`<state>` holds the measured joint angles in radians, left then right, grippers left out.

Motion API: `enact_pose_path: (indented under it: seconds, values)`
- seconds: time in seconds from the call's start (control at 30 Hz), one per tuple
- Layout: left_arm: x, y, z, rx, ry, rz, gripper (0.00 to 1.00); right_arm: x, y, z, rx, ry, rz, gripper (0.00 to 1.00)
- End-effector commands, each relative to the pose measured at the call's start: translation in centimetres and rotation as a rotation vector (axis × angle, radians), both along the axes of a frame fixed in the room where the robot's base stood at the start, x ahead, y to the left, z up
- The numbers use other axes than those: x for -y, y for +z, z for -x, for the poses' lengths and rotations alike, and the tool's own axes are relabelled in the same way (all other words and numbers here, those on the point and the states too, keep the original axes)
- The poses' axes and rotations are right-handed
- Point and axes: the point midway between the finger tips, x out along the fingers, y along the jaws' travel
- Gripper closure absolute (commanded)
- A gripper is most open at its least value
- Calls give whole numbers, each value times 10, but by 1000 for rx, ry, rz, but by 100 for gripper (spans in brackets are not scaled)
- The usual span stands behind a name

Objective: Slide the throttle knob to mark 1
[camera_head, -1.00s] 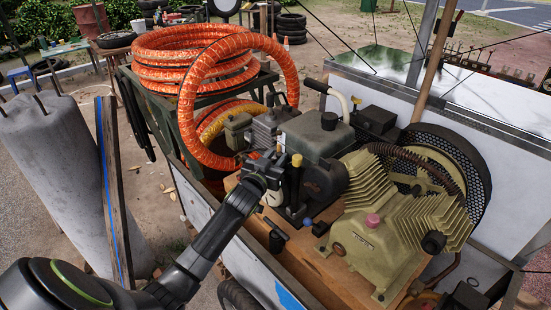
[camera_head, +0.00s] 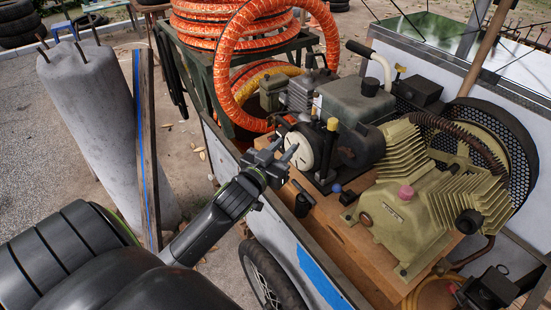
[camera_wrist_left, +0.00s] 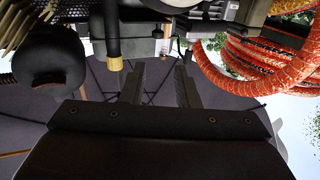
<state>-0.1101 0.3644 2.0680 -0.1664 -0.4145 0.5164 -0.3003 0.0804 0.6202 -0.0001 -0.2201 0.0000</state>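My left gripper (camera_head: 282,149) reaches in from the left over the cart's near side. Its fingers are apart with nothing between them, in front of a pale round dial face (camera_head: 299,150) on the engine. My right gripper is not in view.
An orange hose coil (camera_head: 235,30) is behind. A concrete cylinder (camera_head: 90,110) and a plank (camera_head: 147,150) stand left of the cart.

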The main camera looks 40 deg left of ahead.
Motion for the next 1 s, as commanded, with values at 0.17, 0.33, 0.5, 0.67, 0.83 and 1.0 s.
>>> enact_pose_path:
  seconds: [0.17,0.33,0.5,0.67,0.83,1.0]
  values:
    - [1,-1,24,1,0,-2,72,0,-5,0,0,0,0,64]
    - [2,0,32,1,0,-2,72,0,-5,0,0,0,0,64]
    - [2,1,33,1,0,-1,72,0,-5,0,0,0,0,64]
    - [2,1,33,1,0,-1,72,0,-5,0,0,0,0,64]
    - [2,1,32,1,0,-1,72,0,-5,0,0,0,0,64]
    - [-2,-16,30,-31,11,-2,72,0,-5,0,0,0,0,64]
